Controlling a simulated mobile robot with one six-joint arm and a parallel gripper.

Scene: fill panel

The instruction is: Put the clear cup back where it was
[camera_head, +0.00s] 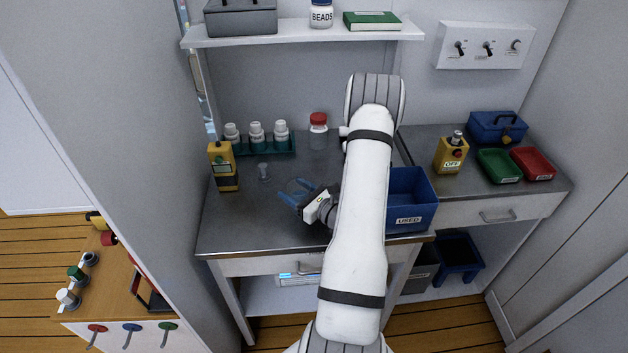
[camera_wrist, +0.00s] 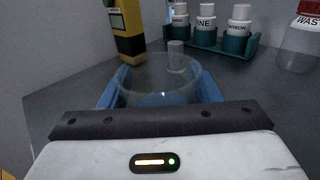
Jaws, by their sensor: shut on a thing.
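The clear cup (camera_wrist: 160,75) is see-through with a round open rim. It stands upright between the blue fingers of my gripper (camera_wrist: 160,92), which is shut on it. In the head view the cup (camera_head: 299,184) is faint, and my gripper (camera_head: 297,193) reaches to it from the right, low over the left half of the grey bench (camera_head: 250,225). I cannot tell whether the cup's base touches the bench. A smaller clear vial (camera_head: 263,171) stands on the bench to the left of the cup, and shows behind the cup in the wrist view (camera_wrist: 176,56).
A yellow device (camera_head: 223,167) stands at the bench's left edge. A green rack (camera_head: 266,146) with white-capped bottles and a red-lidded jar (camera_head: 318,131) stand at the back. A blue bin marked USED (camera_head: 409,205) is to the right, partly behind my arm. The front left bench is clear.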

